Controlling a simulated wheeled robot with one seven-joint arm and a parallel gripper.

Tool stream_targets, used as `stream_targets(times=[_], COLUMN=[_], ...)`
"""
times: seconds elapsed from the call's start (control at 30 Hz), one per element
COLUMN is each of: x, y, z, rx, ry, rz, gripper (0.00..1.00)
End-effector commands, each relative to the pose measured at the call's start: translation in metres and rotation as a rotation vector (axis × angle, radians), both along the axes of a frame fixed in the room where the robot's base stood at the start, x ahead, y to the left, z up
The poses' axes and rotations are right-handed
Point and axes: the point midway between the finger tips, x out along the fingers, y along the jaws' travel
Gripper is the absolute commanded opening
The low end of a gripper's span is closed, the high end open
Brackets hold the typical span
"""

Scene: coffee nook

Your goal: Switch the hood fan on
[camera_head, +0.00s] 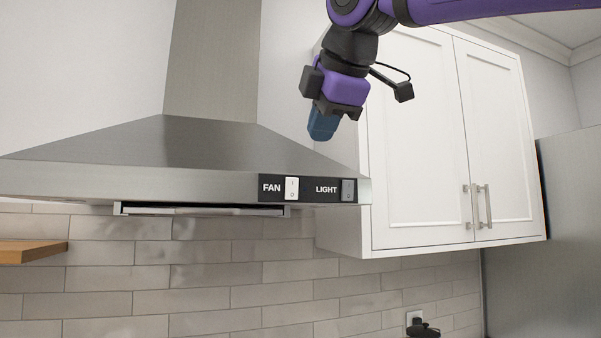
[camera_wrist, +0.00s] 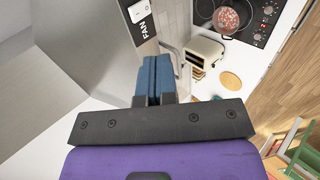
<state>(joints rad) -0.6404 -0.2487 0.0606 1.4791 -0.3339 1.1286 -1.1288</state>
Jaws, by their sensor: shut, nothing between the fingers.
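The steel range hood (camera_head: 150,180) hangs on the wall at the left in the head view. Its black control panel is at the right end of the front edge. The panel has a white FAN switch (camera_head: 292,188) and a grey LIGHT switch (camera_head: 348,190). The FAN switch also shows in the wrist view (camera_wrist: 138,11), at the top. My gripper (camera_head: 322,125) is shut and empty, its blue fingers pointing down. In the head view it appears above the panel, apart from both switches. The wrist view also shows the shut fingers (camera_wrist: 154,78).
A white cabinet (camera_head: 415,140) stands right of the hood, behind my arm in the head view. A wooden shelf (camera_head: 32,251) is at lower left. The wrist view shows a toaster (camera_wrist: 203,52), a cooktop (camera_wrist: 262,18) with a pan, and a green chair (camera_wrist: 305,150) below.

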Motion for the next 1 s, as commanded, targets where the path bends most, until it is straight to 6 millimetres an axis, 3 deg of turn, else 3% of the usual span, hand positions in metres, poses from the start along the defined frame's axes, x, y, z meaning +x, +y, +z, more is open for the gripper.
stream_targets(times=[0.27, 0.67, 1.0], x=[0.018, 0.072, 0.107], y=[0.005, 0.021, 0.030], z=[-0.018, -0.067, -0.061], rx=[-0.002, -0.002, 0.001], ry=[0.004, 0.003, 0.000], rz=[-0.002, -0.002, -0.001], gripper=[0.00, 0.00, 0.00])
